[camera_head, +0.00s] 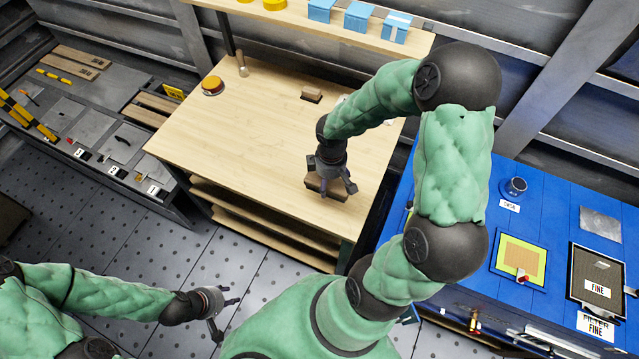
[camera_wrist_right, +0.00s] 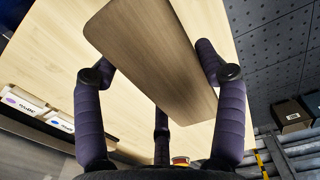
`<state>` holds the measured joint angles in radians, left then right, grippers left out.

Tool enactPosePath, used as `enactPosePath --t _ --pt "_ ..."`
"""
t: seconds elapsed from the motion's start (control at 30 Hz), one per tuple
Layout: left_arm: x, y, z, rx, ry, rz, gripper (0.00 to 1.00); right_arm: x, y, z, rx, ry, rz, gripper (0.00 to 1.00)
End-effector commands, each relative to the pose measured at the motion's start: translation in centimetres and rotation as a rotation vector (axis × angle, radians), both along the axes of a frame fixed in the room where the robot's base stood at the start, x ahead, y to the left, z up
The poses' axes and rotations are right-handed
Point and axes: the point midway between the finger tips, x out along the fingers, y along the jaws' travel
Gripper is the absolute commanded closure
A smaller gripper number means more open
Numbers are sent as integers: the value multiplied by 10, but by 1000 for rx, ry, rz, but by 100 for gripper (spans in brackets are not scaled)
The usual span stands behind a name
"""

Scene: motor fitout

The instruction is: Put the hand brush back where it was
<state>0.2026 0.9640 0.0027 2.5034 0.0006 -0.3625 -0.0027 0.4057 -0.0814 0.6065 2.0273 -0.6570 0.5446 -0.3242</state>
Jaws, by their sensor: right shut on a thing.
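My right gripper (camera_head: 331,180) is over the right part of the wooden table, shut on a brown wooden block that looks like the hand brush (camera_head: 322,187). In the right wrist view the brush (camera_wrist_right: 155,55) shows as a long, smooth, round-cornered wooden back between the fingers of the right gripper (camera_wrist_right: 158,75). No bristles show. I cannot tell whether it touches the table. My left gripper (camera_head: 222,312) is open and empty above the floor at the lower left, away from the table.
The wooden table (camera_head: 240,130) has a clear middle. A small brown block (camera_head: 311,95), a wooden-handled tool (camera_head: 242,66) and an orange-topped round tin (camera_head: 212,85) stand toward its back. Blue boxes (camera_head: 357,17) sit on a raised shelf. A blue bench (camera_head: 545,230) stands to the right.

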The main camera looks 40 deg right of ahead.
Motion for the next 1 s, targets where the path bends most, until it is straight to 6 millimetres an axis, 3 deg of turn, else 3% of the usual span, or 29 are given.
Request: enactPosePath --t 0.1,0.33,0.57,0.8,1.0 --pt "0 0 -8 0 0 0 60 18 -1 -25 2 2 0 55" --pt "0 0 -15 0 0 0 60 41 -4 -50 0 0 0 55" --pt "0 0 -17 0 -1 0 60 49 -4 -60 0 -1 -1 55" --pt "0 0 -27 0 -1 0 60 50 -5 -90 1 0 -1 55" --pt "0 0 -26 0 -1 0 60 50 -5 -90 0 -1 -1 55"
